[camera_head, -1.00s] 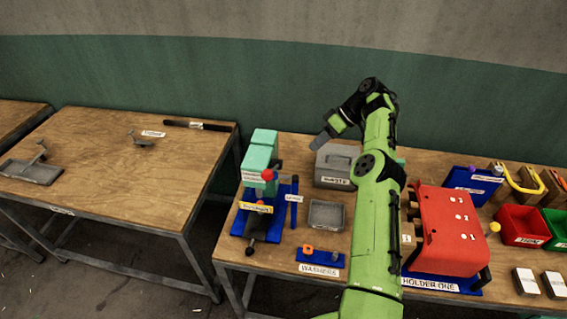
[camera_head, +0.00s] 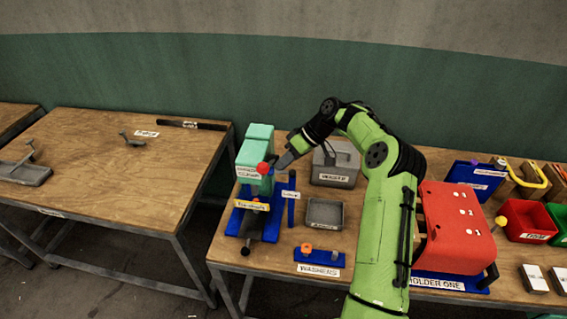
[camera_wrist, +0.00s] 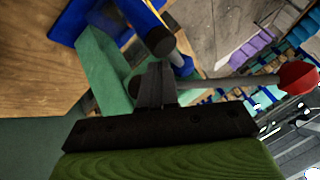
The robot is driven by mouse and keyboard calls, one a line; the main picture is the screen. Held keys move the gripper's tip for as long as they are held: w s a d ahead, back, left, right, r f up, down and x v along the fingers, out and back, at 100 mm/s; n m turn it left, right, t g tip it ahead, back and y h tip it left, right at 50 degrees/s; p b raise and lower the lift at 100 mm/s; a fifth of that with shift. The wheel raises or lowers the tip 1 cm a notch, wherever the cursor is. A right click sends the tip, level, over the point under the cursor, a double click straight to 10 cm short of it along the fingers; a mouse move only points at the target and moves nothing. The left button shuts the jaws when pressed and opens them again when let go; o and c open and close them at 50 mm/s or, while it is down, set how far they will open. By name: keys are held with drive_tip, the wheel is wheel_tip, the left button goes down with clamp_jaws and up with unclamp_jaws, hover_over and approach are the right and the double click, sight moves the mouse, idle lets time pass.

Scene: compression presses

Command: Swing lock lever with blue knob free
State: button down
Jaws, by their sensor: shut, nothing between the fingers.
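The teal press (camera_head: 256,143) stands on a blue base (camera_head: 233,221) at the left of the right-hand table. A red knob (camera_head: 263,168) is on its front; in the wrist view the red knob (camera_wrist: 298,78) ends a grey rod. My gripper (camera_head: 279,163) is just right of the red knob, beside the press. In the wrist view the fingers of my gripper (camera_wrist: 157,85) are together and empty, close to the rod's inner end. Whether they touch it I cannot tell.
A blue post (camera_head: 291,200) stands right of the press. A grey tray (camera_head: 324,214), a grey lidded box (camera_head: 336,168) and a blue washer holder (camera_head: 319,258) are further right. The left table (camera_head: 110,170) is mostly bare.

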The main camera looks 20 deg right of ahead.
drive_tip(key=shift+a+n+g+p, duration=0.35)
drive_tip(key=shift+n+g+p, duration=0.25)
drive_tip(key=shift+n+p, duration=0.1)
idle(0.4)
drive_tip(key=shift+s+a+r, duration=0.1)
drive_tip(key=shift+s+a, duration=0.6)
drive_tip(key=shift+a, duration=0.15)
drive_tip(key=shift+s+a, duration=0.25)
drive_tip(key=shift+s, duration=0.35)
drive_tip(key=shift+s+a, duration=0.1)
drive_tip(key=shift+s, duration=0.05)
idle(0.7)
idle(0.3)
drive_tip(key=p+v, duration=0.3)
drive_tip(key=v, duration=1.2)
drive_tip(key=shift+d, duration=0.5)
